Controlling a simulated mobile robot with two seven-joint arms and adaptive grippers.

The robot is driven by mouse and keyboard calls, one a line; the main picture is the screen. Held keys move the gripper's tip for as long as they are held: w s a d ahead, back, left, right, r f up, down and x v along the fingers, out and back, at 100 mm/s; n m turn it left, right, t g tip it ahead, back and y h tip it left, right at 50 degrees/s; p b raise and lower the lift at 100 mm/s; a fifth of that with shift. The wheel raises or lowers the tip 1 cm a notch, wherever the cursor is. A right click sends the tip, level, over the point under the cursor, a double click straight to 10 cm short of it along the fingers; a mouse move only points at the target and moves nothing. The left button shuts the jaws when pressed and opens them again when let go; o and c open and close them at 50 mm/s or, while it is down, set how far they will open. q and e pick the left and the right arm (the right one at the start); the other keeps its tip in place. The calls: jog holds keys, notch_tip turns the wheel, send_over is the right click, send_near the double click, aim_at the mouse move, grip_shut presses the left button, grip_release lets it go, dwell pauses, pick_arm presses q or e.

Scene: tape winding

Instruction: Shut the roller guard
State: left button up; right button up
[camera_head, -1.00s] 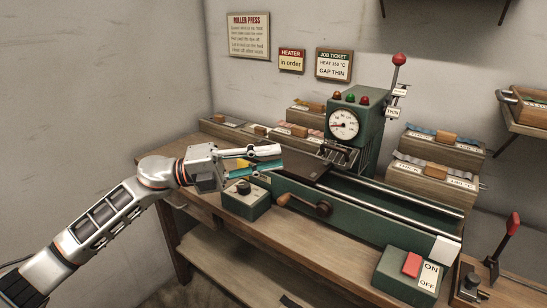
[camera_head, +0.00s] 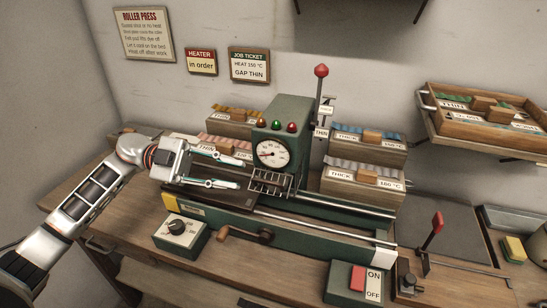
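The green roller press (camera_head: 289,130) stands on the bench with a round dial on its front. The roller guard (camera_head: 271,182), a dark barred grille, sticks out below the dial. I cannot tell exactly how far it is swung open. My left gripper (camera_head: 241,173) comes in from the left, over the dark plate of the press bed. Its two fingers are apart with nothing between them, and the tips point at the guard's left side, seemingly just short of it. My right gripper is not in view.
A lever with a red knob (camera_head: 321,71) rises at the press's right. A dial box (camera_head: 181,234), a hand crank (camera_head: 245,235) and an ON/OFF switch box (camera_head: 354,284) lie along the front. Boxes of tape rolls (camera_head: 362,186) stand behind the bed.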

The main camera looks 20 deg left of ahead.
aim_at(263, 180)
pick_arm(q)
jog(key=shift+d+g, duration=0.3)
jog(key=shift+d, duration=0.2)
jog(key=d, duration=0.2)
jog(key=d+p, duration=0.1)
jog(key=d, duration=0.2)
jog(key=shift+s+d+p, duration=0.25)
jog(key=shift+d+p, duration=0.05)
jog(key=shift+d, duration=0.6)
